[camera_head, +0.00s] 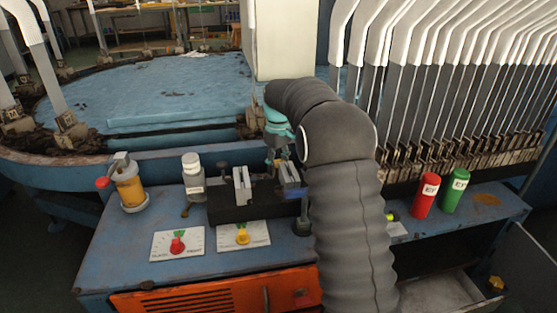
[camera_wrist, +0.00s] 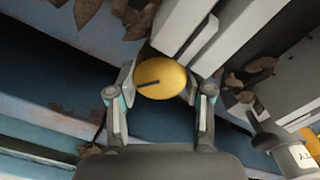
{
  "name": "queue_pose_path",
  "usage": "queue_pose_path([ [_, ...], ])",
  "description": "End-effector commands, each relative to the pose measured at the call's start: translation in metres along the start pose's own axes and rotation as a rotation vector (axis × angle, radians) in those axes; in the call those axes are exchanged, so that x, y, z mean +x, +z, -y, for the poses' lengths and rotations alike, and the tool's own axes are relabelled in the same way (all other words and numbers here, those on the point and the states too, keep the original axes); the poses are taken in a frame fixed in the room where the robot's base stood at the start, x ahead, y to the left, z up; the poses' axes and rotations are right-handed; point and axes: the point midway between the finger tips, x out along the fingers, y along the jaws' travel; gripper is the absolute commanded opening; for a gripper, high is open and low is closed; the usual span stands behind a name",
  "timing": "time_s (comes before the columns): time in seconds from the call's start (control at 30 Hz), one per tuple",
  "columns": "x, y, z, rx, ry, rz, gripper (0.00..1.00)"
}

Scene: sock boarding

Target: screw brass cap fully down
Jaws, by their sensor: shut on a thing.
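In the wrist view, the brass cap (camera_wrist: 162,71) is a round golden disc with a short dark slot or mark. It sits between the two fingers of my gripper (camera_wrist: 161,84), which are shut on its sides. Pale metal blocks lie right beside and beyond it. I cannot tell whether the cap is seated on a thread, as what is under it is hidden. In the head view, my gripper (camera_head: 281,148) is at the right part of the black fixture (camera_head: 240,211), mostly behind my arm. The cap is hidden there.
On the blue bench (camera_head: 120,260) stand an amber jar (camera_head: 129,188), a white-capped bottle (camera_head: 193,177), two dial plates (camera_head: 178,243) (camera_head: 243,235), and red (camera_head: 426,196) and green (camera_head: 455,190) cylinders. Boarding forms (camera_head: 440,90) crowd the back right. Leaf-like debris (camera_wrist: 140,18) lies near the cap.

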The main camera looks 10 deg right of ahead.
Motion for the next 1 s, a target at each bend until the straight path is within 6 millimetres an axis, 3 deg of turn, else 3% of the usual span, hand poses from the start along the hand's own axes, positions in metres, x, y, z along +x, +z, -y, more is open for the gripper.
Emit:
queue_pose_path([
  [0.6,-0.0022,0.001,-0.0024,0.569,-0.001,0.002,0.15],
  [1.0,-0.0004,0.0017,-0.0036,0.819,-0.001,0.001,0.15],
])
